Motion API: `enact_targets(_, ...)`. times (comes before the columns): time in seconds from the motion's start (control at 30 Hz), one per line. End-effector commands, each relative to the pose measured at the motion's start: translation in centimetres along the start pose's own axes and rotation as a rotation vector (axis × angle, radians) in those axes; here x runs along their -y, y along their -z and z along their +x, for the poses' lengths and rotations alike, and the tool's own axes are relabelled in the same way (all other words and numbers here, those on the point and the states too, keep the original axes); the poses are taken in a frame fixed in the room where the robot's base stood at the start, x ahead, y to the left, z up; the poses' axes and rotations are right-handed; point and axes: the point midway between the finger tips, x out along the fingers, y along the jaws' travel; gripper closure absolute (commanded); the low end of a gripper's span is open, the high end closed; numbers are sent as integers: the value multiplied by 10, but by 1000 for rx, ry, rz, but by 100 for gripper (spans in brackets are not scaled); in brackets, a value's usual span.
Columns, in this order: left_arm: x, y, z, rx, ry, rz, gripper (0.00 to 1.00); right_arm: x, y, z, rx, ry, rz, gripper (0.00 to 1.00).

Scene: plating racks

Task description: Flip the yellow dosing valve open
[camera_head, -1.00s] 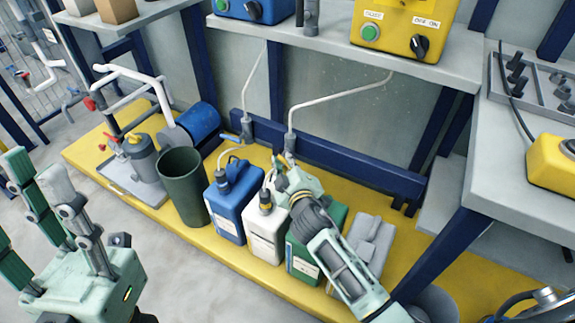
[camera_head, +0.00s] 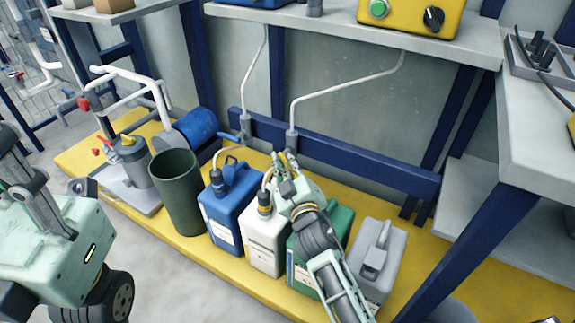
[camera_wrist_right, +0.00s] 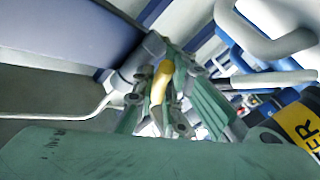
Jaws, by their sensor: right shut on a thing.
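The yellow dosing valve handle (camera_wrist_right: 161,78) shows in the right wrist view, between the fingers of my right gripper (camera_wrist_right: 160,110). The fingers are shut on it. In the head view my right gripper (camera_head: 284,162) is at the grey valve body (camera_head: 291,141), at the lower end of the right-hand white pipe. Only a small bit of yellow shows there, and the fingers hide most of the handle, so its exact angle is unclear. My left gripper (camera_head: 22,170) is at the left edge, away from the valve, partly cut off.
Below stand a blue canister (camera_head: 231,205), a white canister (camera_head: 264,240), a green one (camera_head: 340,222) and a grey one (camera_head: 376,262). A dark green bin (camera_head: 178,195) is left of them. A blue-handled valve (camera_head: 230,137) is on the left pipe. A shelf (camera_head: 400,38) overhangs.

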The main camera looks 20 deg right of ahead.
Motion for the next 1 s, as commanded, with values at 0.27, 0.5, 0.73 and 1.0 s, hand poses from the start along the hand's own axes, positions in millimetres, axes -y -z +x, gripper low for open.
enact_targets(0.27,0,0,0,0,0,0,60,2,0,0,1,4,1,72)
enact_targets(0.5,0,0,0,0,0,0,60,1,0,0,1,3,0,69)
enact_targets(0.73,0,-1,-1,5,1,0,60,-3,4,0,-2,0,0,69)
enact_targets(1.0,0,-1,-1,3,1,0,60,-31,44,1,-9,-2,-2,69)
